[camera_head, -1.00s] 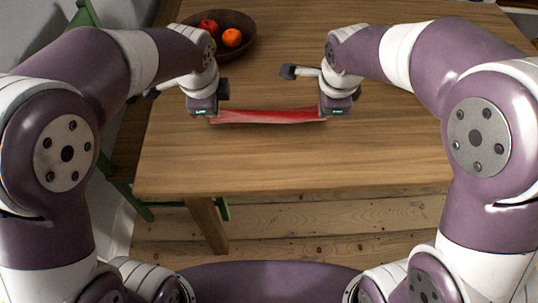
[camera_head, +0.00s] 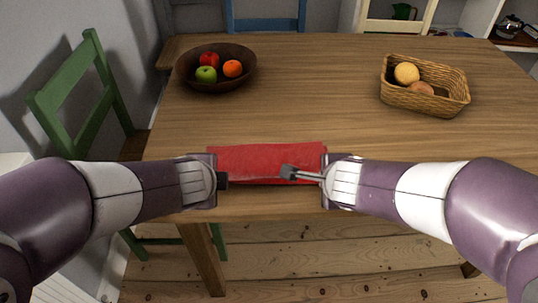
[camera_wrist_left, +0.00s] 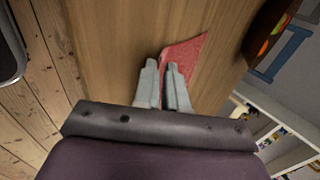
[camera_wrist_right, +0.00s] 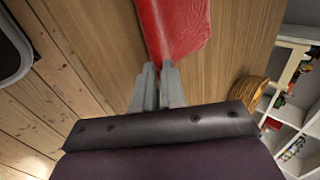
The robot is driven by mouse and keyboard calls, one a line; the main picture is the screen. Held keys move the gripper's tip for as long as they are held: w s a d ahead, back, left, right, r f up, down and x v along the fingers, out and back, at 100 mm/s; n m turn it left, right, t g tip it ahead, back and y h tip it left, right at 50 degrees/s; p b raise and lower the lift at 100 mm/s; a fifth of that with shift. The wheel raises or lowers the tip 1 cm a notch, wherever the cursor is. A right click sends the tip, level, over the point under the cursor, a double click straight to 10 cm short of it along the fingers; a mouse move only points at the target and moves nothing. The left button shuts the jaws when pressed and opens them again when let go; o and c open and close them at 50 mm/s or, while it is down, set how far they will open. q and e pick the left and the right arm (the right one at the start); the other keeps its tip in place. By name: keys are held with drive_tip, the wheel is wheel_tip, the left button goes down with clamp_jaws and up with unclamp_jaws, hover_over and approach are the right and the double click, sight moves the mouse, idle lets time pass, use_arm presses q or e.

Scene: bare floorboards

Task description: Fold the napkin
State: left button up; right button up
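The red napkin (camera_head: 262,160) lies as a wide rectangle on the wooden table, close to its near edge. My left gripper (camera_wrist_left: 162,65) is at the napkin's left side, its fingers close together with red cloth between and beside the tips. My right gripper (camera_wrist_right: 159,66) is at the right side, fingers close together at the cloth's near edge. Both grippers look shut on the napkin, though the contact is small and partly hidden. In the head view my wrists cover the napkin's left and right ends.
A dark bowl of fruit (camera_head: 184,72) stands at the back left of the wooden table (camera_head: 310,80). A wicker basket (camera_head: 440,104) with round items stands at the back right. A green chair (camera_head: 80,88) is at the left. The table behind the napkin is clear.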

use_arm(q)
drive_tip(key=o, duration=0.5)
use_arm(e)
drive_tip(key=o, duration=0.5)
drive_tip(key=shift+o, duration=0.2)
use_arm(q)
drive_tip(key=shift+r, duration=0.2)
use_arm(e)
drive_tip(key=shift+r, duration=0.25)
use_arm(q)
drive_tip(key=r, duration=0.1)
drive_tip(key=s+r, duration=0.1)
drive_tip(key=r, duration=0.1)
drive_tip(key=shift+s, duration=0.1)
use_arm(e)
drive_tip(key=r, duration=0.1)
drive_tip(key=s+r, duration=0.1)
drive_tip(key=r, duration=0.1)
drive_tip(key=shift+s, duration=0.1)
use_arm(q)
drive_tip(key=v, duration=0.7)
drive_tip(key=shift+s, duration=0.15)
use_arm(e)
drive_tip(key=v, duration=0.7)
drive_tip(key=shift+s, duration=0.15)
use_arm(q)
drive_tip(key=shift+r, duration=0.1)
use_arm(e)
drive_tip(key=shift+r, duration=0.1)
